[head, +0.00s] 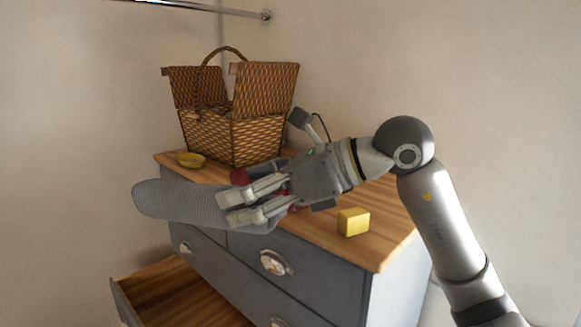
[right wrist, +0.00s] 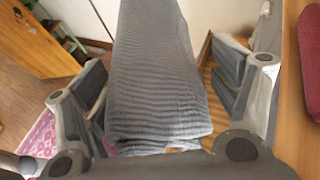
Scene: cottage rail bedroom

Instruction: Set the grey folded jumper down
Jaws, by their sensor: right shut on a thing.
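The grey folded jumper (head: 170,200) is a long, ribbed, rounded bundle. My right gripper (head: 230,207) is shut on it near its right end. The jumper sticks out to the left, in front of the grey dresser's wooden top (head: 325,228) and above the open drawer (head: 180,298). In the right wrist view the jumper (right wrist: 155,75) runs away from me between the two fingers. Whether it touches the dresser is unclear. My left gripper is not in view.
A wicker basket (head: 233,135) with raised lids stands at the back of the dresser top. A yellow block (head: 353,222) sits near the front edge. A dark red thing (head: 239,177) is partly hidden behind my gripper.

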